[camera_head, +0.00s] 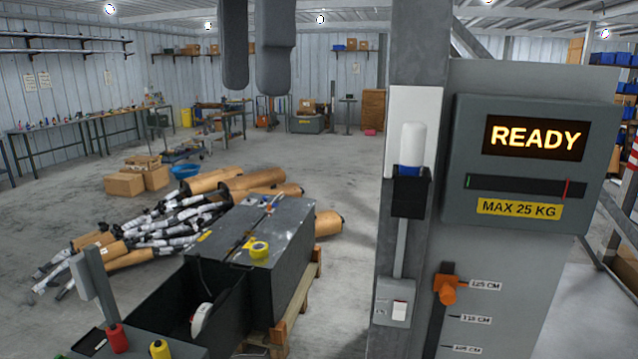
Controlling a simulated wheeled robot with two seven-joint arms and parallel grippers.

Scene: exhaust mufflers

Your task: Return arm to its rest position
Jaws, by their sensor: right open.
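My right gripper (254,84) hangs down into the top of the head view, left of the grey post. Its two dark grey fingers point downward, apart, with nothing between them. The rest of my right arm is above the picture and hidden. My left gripper and left arm do not show.
A grey post and a panel (535,160) reading READY and MAX 25 KG stand close on the right. A dark box (270,230) with yellow tape (259,250) stands front centre. Mufflers and pipes (170,220) lie behind it. The floor beyond is mostly clear.

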